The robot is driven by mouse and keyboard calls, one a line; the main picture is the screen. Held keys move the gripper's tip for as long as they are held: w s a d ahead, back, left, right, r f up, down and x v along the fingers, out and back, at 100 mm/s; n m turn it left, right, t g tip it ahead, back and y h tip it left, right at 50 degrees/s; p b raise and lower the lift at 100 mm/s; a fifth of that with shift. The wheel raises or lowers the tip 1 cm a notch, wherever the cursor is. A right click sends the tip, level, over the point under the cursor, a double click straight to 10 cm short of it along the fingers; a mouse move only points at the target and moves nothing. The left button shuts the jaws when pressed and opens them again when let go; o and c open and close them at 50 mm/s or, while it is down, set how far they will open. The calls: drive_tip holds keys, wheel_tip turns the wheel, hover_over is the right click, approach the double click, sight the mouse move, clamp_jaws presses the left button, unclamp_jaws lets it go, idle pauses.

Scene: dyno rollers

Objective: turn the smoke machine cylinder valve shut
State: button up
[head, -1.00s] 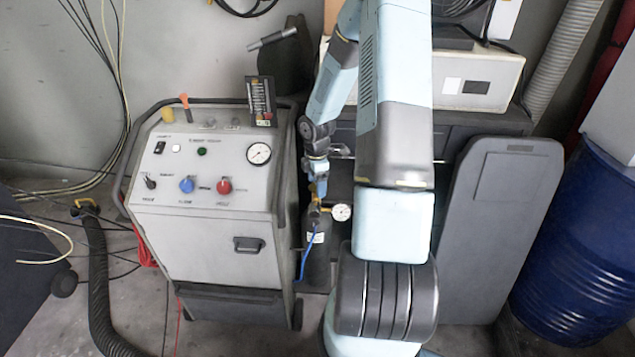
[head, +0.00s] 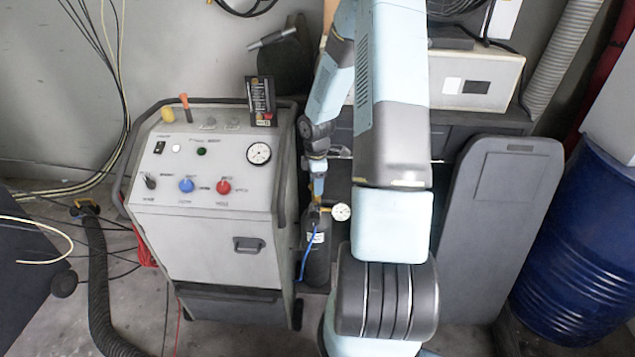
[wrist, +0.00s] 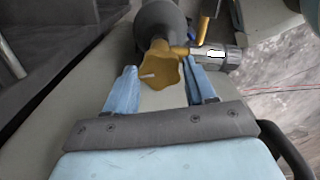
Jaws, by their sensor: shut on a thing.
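The dark gas cylinder (head: 318,265) stands upright against the right side of the grey smoke machine (head: 215,200). On its top are brass fittings, a round white gauge (head: 341,212) and a blue hose (head: 306,255). In the wrist view the yellow lobed valve handwheel (wrist: 160,66) sits between the two blue fingers of my gripper (wrist: 160,75), over the grey cylinder shoulder. My gripper is shut on the handwheel. In the head view my gripper (head: 318,187) reaches down onto the cylinder top from above, and the handwheel is mostly hidden there.
The machine's side rail is close to the left of my wrist. A dark cabinet with a beige box (head: 480,80) stands behind. A grey panel (head: 500,220) and a blue drum (head: 575,250) stand at the right. A black ribbed hose (head: 98,270) lies at the left.

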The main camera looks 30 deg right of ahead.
drive_tip(key=m, duration=0.3)
drive_tip(key=shift+s, duration=0.1)
drive_tip(key=o, duration=1)
drive_tip(key=shift+o, duration=0.2)
drive_tip(key=shift+r, duration=0.3)
wheel_tip(320, 180, up, 13)
drive_tip(key=shift+r, duration=0.1)
